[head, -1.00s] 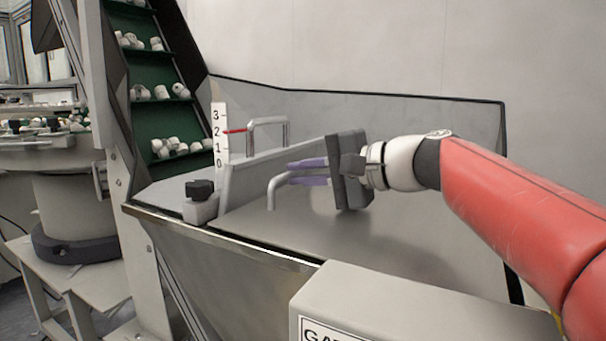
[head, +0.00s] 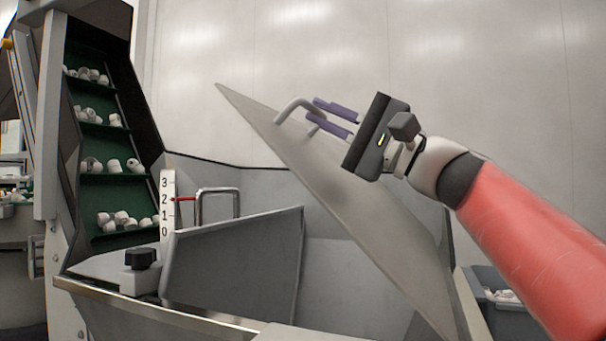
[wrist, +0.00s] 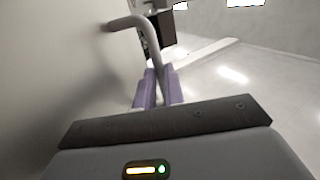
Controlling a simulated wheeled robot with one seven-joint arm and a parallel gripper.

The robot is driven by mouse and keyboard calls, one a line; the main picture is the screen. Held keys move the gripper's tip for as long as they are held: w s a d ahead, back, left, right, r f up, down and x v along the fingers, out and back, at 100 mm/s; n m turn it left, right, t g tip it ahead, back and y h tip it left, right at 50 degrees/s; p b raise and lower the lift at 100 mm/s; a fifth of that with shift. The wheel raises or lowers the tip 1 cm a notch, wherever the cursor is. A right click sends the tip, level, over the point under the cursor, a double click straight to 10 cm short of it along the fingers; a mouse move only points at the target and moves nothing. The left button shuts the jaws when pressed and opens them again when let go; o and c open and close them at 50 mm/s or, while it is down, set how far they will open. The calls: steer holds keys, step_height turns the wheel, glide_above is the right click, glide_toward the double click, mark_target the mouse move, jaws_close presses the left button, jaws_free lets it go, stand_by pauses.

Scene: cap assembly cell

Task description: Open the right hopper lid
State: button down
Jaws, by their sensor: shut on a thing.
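The right hopper lid (head: 350,210) is a flat grey panel, raised and steeply tilted over the right part of the hopper. Its bent bar handle (head: 293,107) is near the raised upper end. My gripper (head: 332,118) has its purple fingers shut on this handle. In the wrist view the handle (wrist: 130,22) runs down between the purple fingers (wrist: 158,88), with the lid's grey face (wrist: 60,70) to the left. The hopper interior (head: 340,265) shows below the lid; its bottom is hidden.
A second bar handle (head: 218,192) stands left, behind an upright grey divider (head: 235,262). A level scale (head: 167,207), a black knob (head: 140,258) and a green conveyor with white caps (head: 112,165) are left. A dark bin (head: 505,300) sits lower right.

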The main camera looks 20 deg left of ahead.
steer(key=d+r+y+b, duration=0.4)
steer(key=d+b, duration=0.1)
steer(key=d, duration=0.5)
steer(key=shift+s, duration=0.4)
steer(key=shift+d, duration=0.1)
steer(key=c, duration=1.5)
jaws_free()
steer(key=shift+r, duration=0.1)
steer(key=b+v, duration=0.3)
steer(key=v, duration=0.5)
steer(key=shift+b, duration=0.3)
steer(key=shift+s, duration=0.15)
